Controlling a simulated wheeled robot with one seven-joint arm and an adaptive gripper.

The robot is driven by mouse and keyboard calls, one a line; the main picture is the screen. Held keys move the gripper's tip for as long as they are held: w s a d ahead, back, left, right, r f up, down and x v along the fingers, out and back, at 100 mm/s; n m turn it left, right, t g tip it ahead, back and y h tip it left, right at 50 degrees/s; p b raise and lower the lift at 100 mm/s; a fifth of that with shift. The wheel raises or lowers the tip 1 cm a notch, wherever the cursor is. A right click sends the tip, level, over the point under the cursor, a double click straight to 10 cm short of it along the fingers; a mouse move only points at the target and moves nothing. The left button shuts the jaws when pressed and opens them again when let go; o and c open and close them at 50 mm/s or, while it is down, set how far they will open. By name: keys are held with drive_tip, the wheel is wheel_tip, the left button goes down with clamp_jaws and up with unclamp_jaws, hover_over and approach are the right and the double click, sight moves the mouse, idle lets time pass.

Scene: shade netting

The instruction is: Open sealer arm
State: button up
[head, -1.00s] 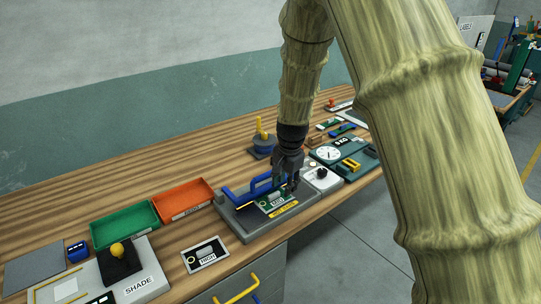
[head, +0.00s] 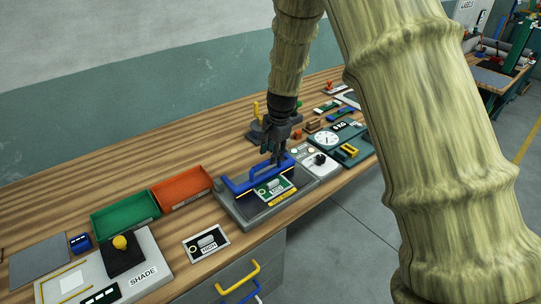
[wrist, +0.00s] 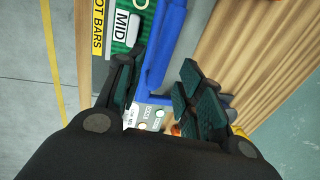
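The sealer (head: 252,212) is a grey unit on the bench with a blue arm (head: 243,183), a green MID plate and a yellow HOT BARS label. The blue arm lies low along the sealer's back side. My gripper (head: 280,157) is at the arm's right end. In the wrist view my gripper (wrist: 158,88) is open, and the blue arm (wrist: 167,45) runs between its two dark fingers. I cannot tell whether either finger touches it. My gripper hides part of the arm's right end in the head view.
A control box with a black knob (head: 320,159) stands right of the sealer, then a dial scale (head: 326,139). Orange (head: 181,190) and green (head: 126,216) trays stand left. A HIGH card (head: 206,244) lies in front.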

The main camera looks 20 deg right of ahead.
drive_tip(key=shift+w+a+f+p, duration=0.1)
drive_tip(key=shift+w+f+p, duration=0.1)
drive_tip(key=shift+f, duration=0.6)
drive_tip(key=shift+w+f+p, duration=0.1)
drive_tip(key=shift+f+p, duration=0.05)
drive_tip(key=shift+f, duration=0.65)
clamp_jaws()
